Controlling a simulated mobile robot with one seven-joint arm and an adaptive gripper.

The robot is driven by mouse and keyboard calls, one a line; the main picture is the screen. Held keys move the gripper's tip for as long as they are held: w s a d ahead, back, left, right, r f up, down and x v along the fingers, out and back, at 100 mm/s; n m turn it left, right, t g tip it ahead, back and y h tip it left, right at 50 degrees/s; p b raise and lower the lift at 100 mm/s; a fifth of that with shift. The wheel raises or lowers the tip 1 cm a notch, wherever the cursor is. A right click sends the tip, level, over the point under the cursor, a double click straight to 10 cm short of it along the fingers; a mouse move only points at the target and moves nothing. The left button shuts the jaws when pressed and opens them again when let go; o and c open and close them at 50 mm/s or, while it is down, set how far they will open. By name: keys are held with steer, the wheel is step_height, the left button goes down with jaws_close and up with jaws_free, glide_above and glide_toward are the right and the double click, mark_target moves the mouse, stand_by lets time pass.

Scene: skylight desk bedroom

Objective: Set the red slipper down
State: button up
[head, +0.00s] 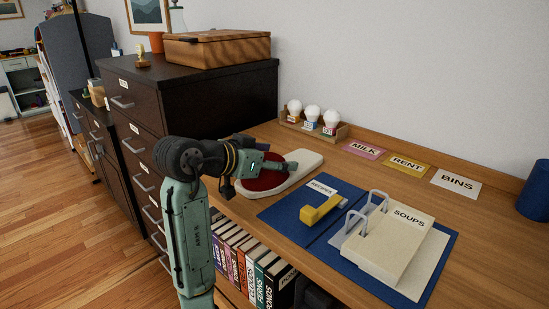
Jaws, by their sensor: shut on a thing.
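The red slipper (264,181) is at the left part of the desk, with a deep red part and a long pale, rounded part (309,163) beside it. My gripper (285,166) reaches over it from the left and is shut on it. The fingers and the wrist cover part of the red area, so the exact grip is hidden. I cannot tell whether the slipper's underside touches the desk top.
The wooden desk (480,218) holds a blue folder with a binder of cards (385,245) and a yellow hole punch (320,210) to the right. Bulbs in a rack (312,122) stand behind. A dark cabinet (215,98) rises at left. Books (250,262) sit below the desk.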

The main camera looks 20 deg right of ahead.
steer(key=o, duration=1.2)
steer(key=shift+o, duration=0.2)
